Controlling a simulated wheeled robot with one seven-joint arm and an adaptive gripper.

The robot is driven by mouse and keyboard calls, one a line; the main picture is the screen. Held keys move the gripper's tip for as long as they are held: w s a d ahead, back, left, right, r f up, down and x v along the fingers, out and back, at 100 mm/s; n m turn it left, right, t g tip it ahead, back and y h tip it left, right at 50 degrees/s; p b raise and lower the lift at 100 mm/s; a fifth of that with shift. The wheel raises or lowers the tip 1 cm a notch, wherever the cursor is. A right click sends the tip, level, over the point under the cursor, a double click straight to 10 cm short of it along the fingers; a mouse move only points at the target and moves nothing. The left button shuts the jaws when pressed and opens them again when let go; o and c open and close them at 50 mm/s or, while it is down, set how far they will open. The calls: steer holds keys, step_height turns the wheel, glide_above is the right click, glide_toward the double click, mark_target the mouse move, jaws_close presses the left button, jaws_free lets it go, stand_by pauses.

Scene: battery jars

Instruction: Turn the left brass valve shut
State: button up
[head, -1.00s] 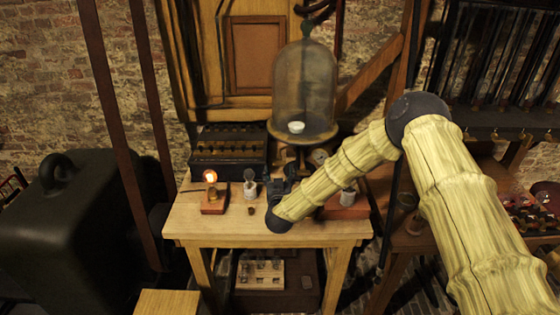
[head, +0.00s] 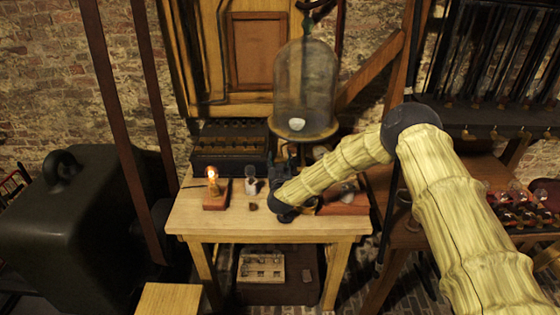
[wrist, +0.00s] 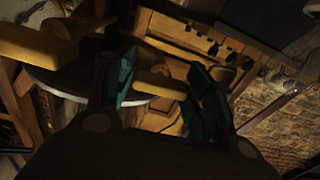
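A yellow brass bar (wrist: 160,83), which looks like the left valve's handle, lies between my fingers in the wrist view. A second, larger yellow bar (wrist: 45,45) shows at the upper left there. My gripper (wrist: 165,85) has teal fingertips set apart on either side of the first bar; whether either touches it is unclear. In the head view my gripper (head: 286,172) is below the glass bell jar (head: 302,85), over the back of the wooden table (head: 270,226). The valves cannot be made out in the head view, where my gripper and arm cover that area.
A lit bulb on a wooden block (head: 214,188) and a small pale-topped piece (head: 251,186) stand left of my gripper. A dark battery box (head: 230,147) stands behind them. A reddish base (head: 343,203) lies to the right, under my arm. The table's front strip is clear.

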steer(key=c, duration=0.4)
steer(key=shift+c, duration=0.2)
steer(key=shift+f+b, duration=0.1)
steer(key=shift+b, duration=0.7)
steer(key=shift+m, duration=0.4)
steer(key=o, duration=1)
steer(key=shift+s, duration=0.1)
